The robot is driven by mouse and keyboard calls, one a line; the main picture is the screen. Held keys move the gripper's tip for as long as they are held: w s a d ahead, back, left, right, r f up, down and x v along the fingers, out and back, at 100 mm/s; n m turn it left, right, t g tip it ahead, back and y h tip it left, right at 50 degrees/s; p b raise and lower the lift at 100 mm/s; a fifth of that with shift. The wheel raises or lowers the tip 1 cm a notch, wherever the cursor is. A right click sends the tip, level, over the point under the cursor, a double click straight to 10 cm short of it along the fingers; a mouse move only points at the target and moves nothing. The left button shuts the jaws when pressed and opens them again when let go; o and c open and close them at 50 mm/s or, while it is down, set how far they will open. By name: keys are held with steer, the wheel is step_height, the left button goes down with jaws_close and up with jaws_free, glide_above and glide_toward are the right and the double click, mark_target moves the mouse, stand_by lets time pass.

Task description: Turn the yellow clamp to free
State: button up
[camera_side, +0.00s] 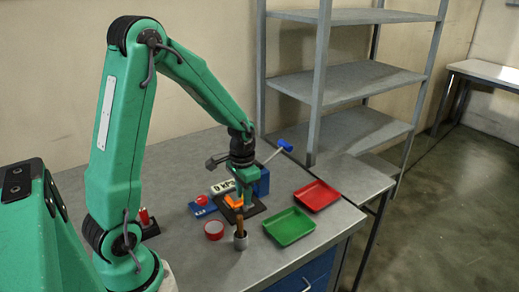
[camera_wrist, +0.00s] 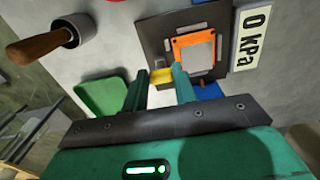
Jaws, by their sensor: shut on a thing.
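The yellow clamp (camera_wrist: 162,76) shows in the wrist view between my fingertips, beside an orange square frame (camera_wrist: 178,44) on a dark plate (camera_wrist: 155,38). My gripper (camera_wrist: 161,80) is shut on the yellow clamp, with one teal finger on each side of it. In the side view my gripper (camera_side: 244,192) points down over the dark plate, next to the orange part (camera_side: 231,204). The clamp itself cannot be made out in the side view.
A "0 kPa" sign (camera_wrist: 251,38) stands beside the plate. A blue-ended lever (camera_side: 285,146) rises behind. A red-rimmed round dish (camera_side: 214,230) lies left.

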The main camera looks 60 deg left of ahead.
steer(key=o, duration=1)
steer(key=shift+c, duration=0.2)
steer(key=shift+r, duration=0.15)
steer(key=shift+r, duration=3.8)
steer(key=shift+r, duration=0.1)
steer(key=s+d+r+t, duration=0.5)
steer(key=s+d+r, duration=0.5)
steer(key=s+r, duration=0.1)
steer(key=shift+s+d+t, duration=0.3)
steer(key=shift+s+d, duration=0.1)
steer(key=shift+s, duration=0.1)
